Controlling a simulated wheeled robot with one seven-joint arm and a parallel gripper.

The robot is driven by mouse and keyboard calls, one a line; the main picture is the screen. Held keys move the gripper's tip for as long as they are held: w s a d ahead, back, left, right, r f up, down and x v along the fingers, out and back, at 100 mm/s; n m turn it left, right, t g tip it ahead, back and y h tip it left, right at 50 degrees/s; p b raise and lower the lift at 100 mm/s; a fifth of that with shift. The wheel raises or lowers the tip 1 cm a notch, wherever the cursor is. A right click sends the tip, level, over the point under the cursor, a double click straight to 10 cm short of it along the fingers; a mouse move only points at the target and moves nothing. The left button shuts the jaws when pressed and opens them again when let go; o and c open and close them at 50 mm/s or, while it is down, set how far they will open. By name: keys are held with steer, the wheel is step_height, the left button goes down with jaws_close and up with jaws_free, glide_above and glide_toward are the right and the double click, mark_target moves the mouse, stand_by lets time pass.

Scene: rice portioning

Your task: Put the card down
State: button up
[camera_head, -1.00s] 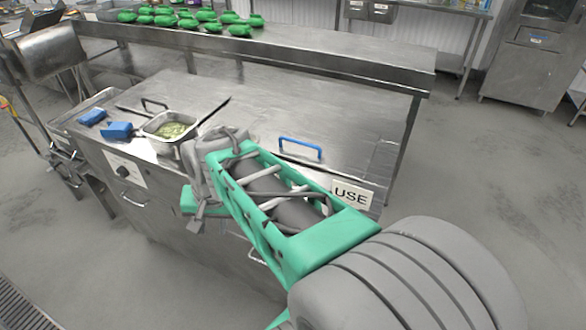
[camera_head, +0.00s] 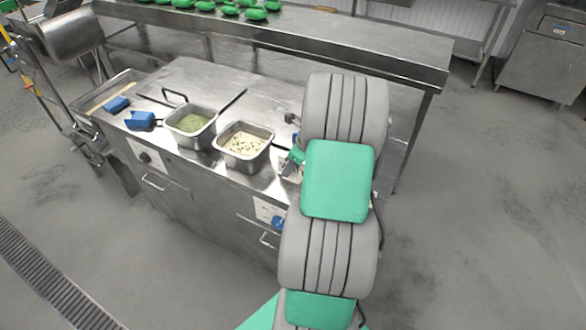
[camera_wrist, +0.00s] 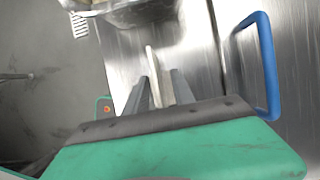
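The card (camera_wrist: 152,62) is a thin whitish plate, seen edge-on between my fingers in the wrist view. In the head view a small pale card with dark marks (camera_head: 288,171) stands at the counter's front edge, partly hidden behind my arm. My gripper (camera_wrist: 161,77) has its fingers on either side of the card. A gap shows between the card and the right finger, so the fingers look open around it. In the head view only a green bit of my gripper (camera_head: 297,157) shows beside the card.
A steel counter (camera_head: 205,75) holds a pan of green food (camera_head: 190,122), a pan of pale food (camera_head: 243,143) and two blue items (camera_head: 140,120) at left. A blue handle (camera_wrist: 268,65) is close to the right of my gripper. Green items (camera_head: 256,13) line the back shelf.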

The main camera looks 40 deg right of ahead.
steer(key=shift+w+a+f, duration=0.1)
steer(key=shift+f, duration=0.25)
steer(key=shift+f, duration=0.25)
stand_by(0.3)
steer(key=shift+c, duration=0.2)
jaws_close()
stand_by(0.3)
